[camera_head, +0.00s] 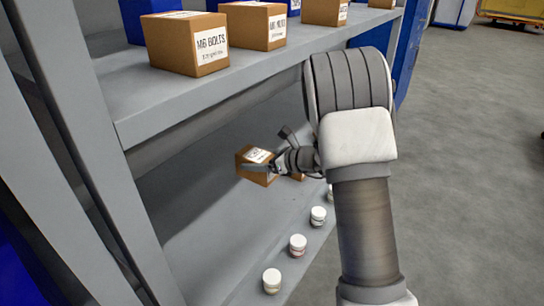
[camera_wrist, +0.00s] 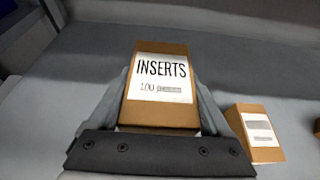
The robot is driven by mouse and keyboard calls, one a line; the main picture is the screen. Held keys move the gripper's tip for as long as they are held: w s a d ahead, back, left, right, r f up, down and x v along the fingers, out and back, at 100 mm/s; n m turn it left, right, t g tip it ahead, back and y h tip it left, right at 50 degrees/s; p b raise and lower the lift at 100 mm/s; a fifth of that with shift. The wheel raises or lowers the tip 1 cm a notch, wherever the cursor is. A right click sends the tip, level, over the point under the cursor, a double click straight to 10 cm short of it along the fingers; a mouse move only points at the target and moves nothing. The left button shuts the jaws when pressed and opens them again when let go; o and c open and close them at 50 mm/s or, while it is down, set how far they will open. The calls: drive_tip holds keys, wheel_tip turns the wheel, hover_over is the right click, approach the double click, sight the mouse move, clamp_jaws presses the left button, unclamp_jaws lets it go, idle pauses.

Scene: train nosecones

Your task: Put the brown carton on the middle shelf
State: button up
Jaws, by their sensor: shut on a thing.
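The brown carton (camera_wrist: 158,118), labelled INSERTS, fills the middle of the wrist view between my gripper's (camera_wrist: 160,105) two fingers. The fingers are shut on its sides. In the head view the carton (camera_head: 250,176) is at the end of my arm, over the lower shelf (camera_head: 195,230), below the shelf with the labelled cartons. My gripper (camera_head: 262,168) partly covers it there. I cannot tell whether the carton touches the shelf surface.
A second brown carton (camera_wrist: 256,132) stands right of my gripper. Several white-lidded jars (camera_head: 298,245) line the lower shelf's front edge. The shelf above (camera_head: 150,95) holds several brown cartons (camera_head: 190,45). A grey upright (camera_head: 90,130) stands left; open floor (camera_head: 470,180) lies right.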

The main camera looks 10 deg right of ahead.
drive_tip(key=s+a+f+b, duration=0.1)
drive_tip(key=s+f, duration=0.1)
drive_tip(key=s, duration=0.1)
drive_tip(key=s+a+f+b, duration=0.1)
drive_tip(key=s+a+f, duration=0.1)
drive_tip(key=s, duration=0.2)
drive_tip(key=s+a+f, duration=0.1)
drive_tip(key=s+f, duration=0.1)
drive_tip(key=s, duration=0.1)
drive_tip(key=shift+s+a+f+b, duration=0.15)
drive_tip(key=shift+a+f+b, duration=0.1)
drive_tip(key=shift+f+b, duration=0.15)
drive_tip(key=shift+s+f, duration=0.1)
drive_tip(key=shift+f, duration=0.05)
drive_tip(key=shift+f+b, duration=0.7)
drive_tip(key=shift+f, duration=1.15)
drive_tip(key=shift+f, duration=0.2)
drive_tip(key=o, duration=1.5)
drive_tip(key=shift+c, duration=0.2)
drive_tip(key=shift+r, duration=0.1)
